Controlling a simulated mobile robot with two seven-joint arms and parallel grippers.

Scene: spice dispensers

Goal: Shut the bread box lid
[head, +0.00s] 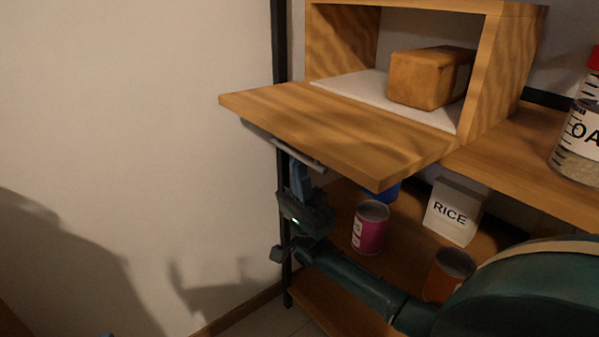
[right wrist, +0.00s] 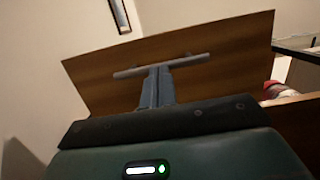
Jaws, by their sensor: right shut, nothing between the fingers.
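The wooden bread box (head: 497,75) stands on the upper shelf, its front open. Its lid (head: 335,125) is hinged at the bottom and lies folded out, roughly level, past the shelf edge. A bar handle (head: 300,155) is on the lid's underside; it also shows in the right wrist view (right wrist: 190,61). My right gripper (head: 298,168) is shut and empty below the lid, fingers pointing up. Its fingertips (right wrist: 158,72) are at the handle; I cannot tell whether they touch it. A tiny blue tip at the head view's bottom left may be my left gripper.
A brown loaf (head: 425,78) sits inside the box on a white liner. An oats jar (head: 580,130) stands on the shelf at right. Below are a pink can (head: 370,228), a rice box (head: 455,210) and an orange can (head: 449,275). A dark post (head: 280,60) is at left.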

